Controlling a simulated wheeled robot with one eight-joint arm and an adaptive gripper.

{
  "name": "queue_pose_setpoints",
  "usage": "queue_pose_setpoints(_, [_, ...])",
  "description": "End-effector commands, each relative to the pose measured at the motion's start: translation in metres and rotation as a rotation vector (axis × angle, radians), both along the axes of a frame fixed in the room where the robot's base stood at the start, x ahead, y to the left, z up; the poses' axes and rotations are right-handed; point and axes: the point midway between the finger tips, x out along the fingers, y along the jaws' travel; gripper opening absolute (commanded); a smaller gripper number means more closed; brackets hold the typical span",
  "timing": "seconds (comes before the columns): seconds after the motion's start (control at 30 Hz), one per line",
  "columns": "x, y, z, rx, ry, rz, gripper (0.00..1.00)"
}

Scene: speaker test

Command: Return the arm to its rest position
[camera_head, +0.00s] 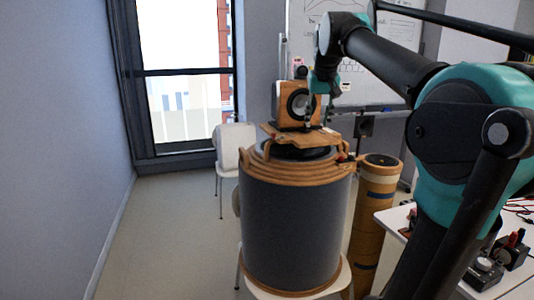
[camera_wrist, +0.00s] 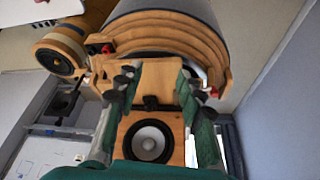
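My gripper (camera_head: 317,112) hangs from the teal and black arm, in front of a small wooden speaker (camera_head: 288,104) with a dark round cone. In the wrist view my gripper (camera_wrist: 162,84) has its two green fingers spread wide, with dark tips apart. A wooden board (camera_wrist: 162,72) shows between the tips, with visible gaps beside it, and the speaker box (camera_wrist: 151,141) with a pale cone lies below it in the picture. Whether a finger touches the wood I cannot tell. The arm is bent out over the right side of the head view.
A large grey drum-shaped speaker (camera_head: 292,225) with wooden rings stands under the gripper on a white seat. A wooden cylinder (camera_head: 374,215) is right of it. A white table (camera_head: 398,217) with devices is at right. A white chair (camera_head: 235,137) stands behind; left floor is clear.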

Motion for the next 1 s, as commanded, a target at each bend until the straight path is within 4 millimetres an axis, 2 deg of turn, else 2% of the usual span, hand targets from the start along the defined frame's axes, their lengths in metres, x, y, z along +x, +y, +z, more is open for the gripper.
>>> queue_pose_setpoints(0.17, [-0.004,-0.004,-0.044,0.001,0.002,-0.002,0.38])
queue_pose_setpoints(0.27, [-0.009,-0.006,-0.076,0.001,0.003,-0.002,0.38])
queue_pose_setpoints(0.37, [-0.020,-0.010,-0.121,0.001,0.005,-0.001,0.38])
queue_pose_setpoints(0.47, [-0.039,-0.014,-0.175,0.002,0.008,-0.001,0.38])
queue_pose_setpoints(0.67, [-0.095,-0.022,-0.279,0.002,0.012,-0.002,0.38])
queue_pose_setpoints(0.8, [-0.146,-0.027,-0.346,0.002,0.015,-0.001,0.38])
queue_pose_setpoints(0.9, [-0.183,-0.029,-0.385,0.003,0.017,-0.002,0.38])
queue_pose_setpoints(1.0, [-0.212,-0.030,-0.412,0.003,0.019,-0.002,0.38])
